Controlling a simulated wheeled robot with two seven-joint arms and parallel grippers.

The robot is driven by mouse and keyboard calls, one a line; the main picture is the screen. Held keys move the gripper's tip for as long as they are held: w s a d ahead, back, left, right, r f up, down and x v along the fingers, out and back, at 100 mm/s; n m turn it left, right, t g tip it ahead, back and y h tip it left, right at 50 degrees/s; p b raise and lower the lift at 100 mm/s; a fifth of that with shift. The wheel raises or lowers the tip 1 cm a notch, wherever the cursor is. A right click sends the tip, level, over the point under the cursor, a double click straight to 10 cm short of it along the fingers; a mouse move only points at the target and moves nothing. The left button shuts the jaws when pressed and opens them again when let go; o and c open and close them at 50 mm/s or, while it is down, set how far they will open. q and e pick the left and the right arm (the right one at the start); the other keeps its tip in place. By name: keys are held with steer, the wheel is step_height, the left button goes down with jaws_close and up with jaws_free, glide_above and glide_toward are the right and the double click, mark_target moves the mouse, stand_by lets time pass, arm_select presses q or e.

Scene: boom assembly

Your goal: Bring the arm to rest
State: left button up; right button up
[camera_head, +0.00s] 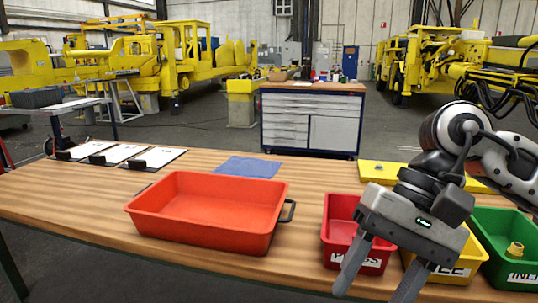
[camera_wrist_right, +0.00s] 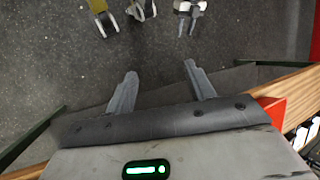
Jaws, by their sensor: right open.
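My right gripper (camera_head: 374,284) comes in from the right in the head view. It is open, points downward, and hangs in front of the red bin (camera_head: 340,225) and the yellow bin (camera_head: 461,262), partly hiding both. In the right wrist view its two fingers (camera_wrist_right: 158,88) stand apart with nothing between them, over the grey floor beyond the table edge. My left gripper is not in view.
A large orange-red tray (camera_head: 200,232) sits on the wooden table (camera_head: 110,205). A green bin (camera_head: 488,243) at the right holds a brass-coloured part (camera_head: 515,250). A blue cloth (camera_head: 248,167) and several clipboards (camera_head: 155,157) lie at the back.

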steer(key=s+a+r+m+g+y, duration=0.1)
steer(key=a+m+g+y, duration=0.1)
steer(key=a+m+y, duration=0.45)
steer(key=s+a+r+m+g+y, duration=0.1)
steer(key=s+a+m+g+y, duration=0.1)
steer(key=a+m+y, duration=0.45)
steer(key=w+d+f+m+t+y, duration=0.15)
steer(key=w+m+t, duration=0.25)
steer(key=m+t, duration=0.6)
steer(key=w+d+f+m+t+y, duration=0.1)
steer(key=w+f+m+t+y, duration=0.2)
steer(key=m+t, duration=0.7)
steer(key=w+d+f+m+t+h, duration=0.2)
steer(key=d+f+m+h, duration=0.2)
steer(key=f+m+h, duration=0.6)
steer(key=w+d+f+m+t+h, duration=0.1)
steer(key=d+f+m+t+h, duration=0.25)
steer(key=m, duration=1.05)
steer(key=s+d+f+m+g+h, duration=0.2)
steer(key=s+f+m+g+h, duration=0.1)
steer(key=f, duration=0.6)
steer(key=s+d+f+m+g+h, duration=0.3)
steer(key=s+f+m+g, duration=0.2)
steer(key=s+f+m, duration=0.2)
step_height(320, 180, down, 4)
steer(key=shift+s+d+r+m, duration=0.25)
steer(key=shift+s+m, duration=0.15)
steer(key=shift+s, duration=0.65)
